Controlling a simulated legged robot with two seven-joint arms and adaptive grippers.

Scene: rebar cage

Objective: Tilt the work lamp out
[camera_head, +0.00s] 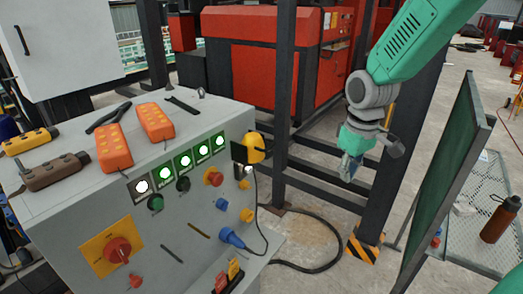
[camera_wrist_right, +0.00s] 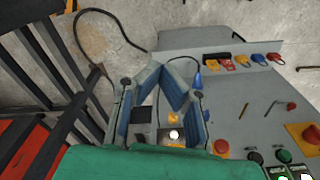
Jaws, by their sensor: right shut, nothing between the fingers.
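The work lamp (camera_head: 256,147) is a yellow housing at the right end of the grey control cabinet (camera_head: 215,128), beside a small black plate (camera_head: 239,153). A bright white spot shows just below the housing. My right gripper (camera_head: 348,170) hangs right of the lamp, fingers pointing down and shut on nothing, apart from the lamp. In the right wrist view, my right gripper (camera_wrist_right: 166,76) reaches over the cabinet side. A glowing white spot with yellow (camera_wrist_right: 173,134) shows between its finger links; the links partly hide that area. My left gripper is not in view.
Dark steel posts (camera_head: 285,80) stand behind the lamp. A blue plug (camera_head: 232,238) with a black cable sits on the cabinet front. Orange and brown pendants (camera_head: 114,147) lie on top. A green panel (camera_head: 450,170) stands at the right. Open space separates gripper and cabinet.

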